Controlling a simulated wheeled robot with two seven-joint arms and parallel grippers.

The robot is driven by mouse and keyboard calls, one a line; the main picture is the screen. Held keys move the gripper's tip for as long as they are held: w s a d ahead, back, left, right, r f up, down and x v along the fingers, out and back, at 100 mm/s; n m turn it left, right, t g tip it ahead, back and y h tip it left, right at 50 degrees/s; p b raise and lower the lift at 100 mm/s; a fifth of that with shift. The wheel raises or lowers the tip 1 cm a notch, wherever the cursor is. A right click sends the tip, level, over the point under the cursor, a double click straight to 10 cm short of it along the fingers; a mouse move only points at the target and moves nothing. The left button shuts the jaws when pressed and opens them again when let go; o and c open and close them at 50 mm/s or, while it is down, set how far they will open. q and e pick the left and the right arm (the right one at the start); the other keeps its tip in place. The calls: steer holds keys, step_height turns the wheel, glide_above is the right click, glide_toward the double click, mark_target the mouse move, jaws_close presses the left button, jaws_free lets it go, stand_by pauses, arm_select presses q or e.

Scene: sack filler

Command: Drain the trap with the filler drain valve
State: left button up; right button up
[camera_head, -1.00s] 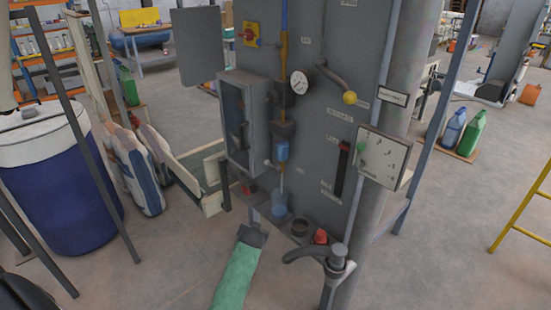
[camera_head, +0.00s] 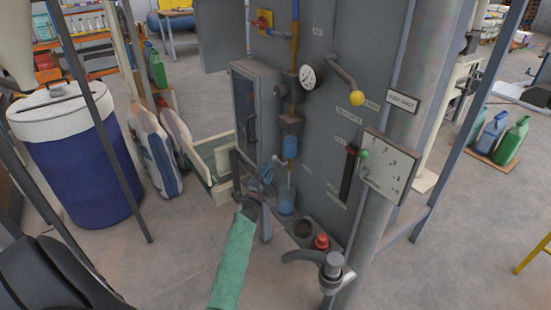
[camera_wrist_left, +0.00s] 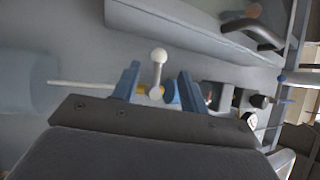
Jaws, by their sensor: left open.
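The filter trap (camera_head: 290,143) is a blue bowl on the grey filler panel. Below it the drain valve shows as a small pale lever (camera_head: 278,160). A thin pale tube runs down from it towards a blue cup (camera_head: 286,201). My left gripper (camera_head: 264,174) is just below and left of the valve, open. In the left wrist view the blue fingers (camera_wrist_left: 157,84) stand on either side of the valve's white ball-ended lever (camera_wrist_left: 158,62). I cannot tell whether either finger touches it. My right gripper is out of view.
A gauge (camera_head: 310,77), a yellow-knobbed lever (camera_head: 356,98) and a dial plate (camera_head: 388,165) are on the panel. A blue drum (camera_head: 80,165) stands left.

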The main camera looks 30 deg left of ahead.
mark_target(275, 157)
arm_select(q)
steer(key=shift+p+x, duration=1.3)
steer(key=shift+x, duration=2.6)
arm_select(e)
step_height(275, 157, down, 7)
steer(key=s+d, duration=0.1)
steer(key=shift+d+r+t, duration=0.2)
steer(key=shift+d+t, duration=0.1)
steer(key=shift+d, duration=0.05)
arm_select(q)
steer(key=shift+d, duration=0.1)
jaws_close()
